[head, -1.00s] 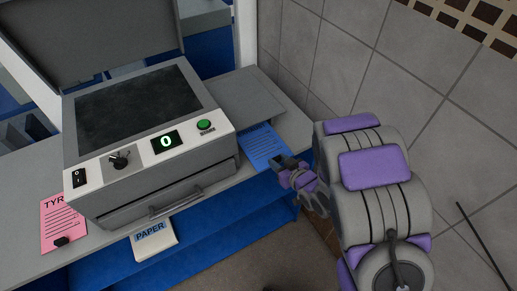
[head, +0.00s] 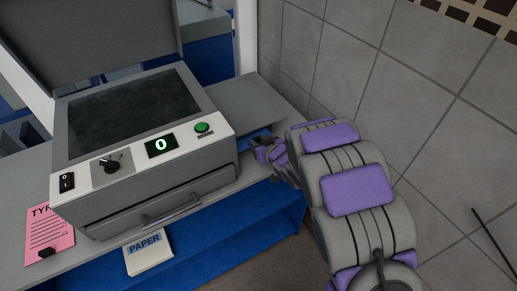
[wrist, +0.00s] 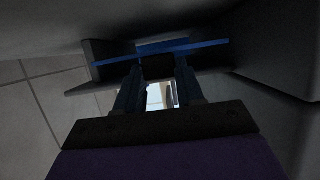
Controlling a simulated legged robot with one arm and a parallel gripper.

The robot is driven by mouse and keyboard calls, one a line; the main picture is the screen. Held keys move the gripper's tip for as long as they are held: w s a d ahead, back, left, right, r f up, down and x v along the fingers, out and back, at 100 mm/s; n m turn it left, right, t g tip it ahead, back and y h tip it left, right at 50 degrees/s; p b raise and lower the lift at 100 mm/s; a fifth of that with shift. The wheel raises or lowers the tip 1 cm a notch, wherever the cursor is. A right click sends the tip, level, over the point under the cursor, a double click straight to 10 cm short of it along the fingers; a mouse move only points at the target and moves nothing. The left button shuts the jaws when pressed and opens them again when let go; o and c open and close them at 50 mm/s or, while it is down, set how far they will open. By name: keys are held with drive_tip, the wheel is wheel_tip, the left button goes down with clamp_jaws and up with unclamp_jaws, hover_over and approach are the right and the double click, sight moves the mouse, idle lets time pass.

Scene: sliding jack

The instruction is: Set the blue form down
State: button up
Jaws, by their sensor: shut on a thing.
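The blue form (head: 254,141) shows only in part in the head view, at the right side of the copier. My gripper (head: 263,153) is beside it, under the copier's side tray, partly hidden by my own arm. In the wrist view, the form appears edge-on as a thin blue strip (wrist: 205,46) across the fingertips of my gripper (wrist: 158,66). The gripper is shut on the form. Whether the form touches the surface below is not clear.
The copier (head: 150,150) has its lid raised and its display reads 0. A grey side tray (head: 243,103) overhangs the form. A pink sheet (head: 48,235) lies at left, and a PAPER pack (head: 147,252) is below the drawer. A tiled wall (head: 420,110) stands at right.

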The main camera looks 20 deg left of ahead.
drive_tip(key=shift+a+f, duration=0.25)
drive_tip(key=f+b, duration=0.2)
drive_tip(key=f, duration=0.1)
drive_tip(key=shift+a+b, duration=0.2)
drive_tip(key=shift+b, duration=0.2)
drive_tip(key=shift+d+f, duration=0.15)
drive_tip(key=shift+f, duration=0.05)
drive_tip(key=shift+d+r, duration=0.25)
drive_tip(key=shift+d, duration=0.05)
drive_tip(key=shift+a+f, duration=0.1)
drive_tip(key=shift+f, duration=0.05)
drive_tip(key=o, duration=0.7)
drive_tip(key=shift+a, duration=0.1)
drive_tip(key=shift+c, duration=0.2)
drive_tip(key=o, duration=0.4)
drive_tip(key=shift+a+f, duration=0.1)
drive_tip(key=shift+a, duration=0.1)
drive_tip(key=shift+d, duration=0.15)
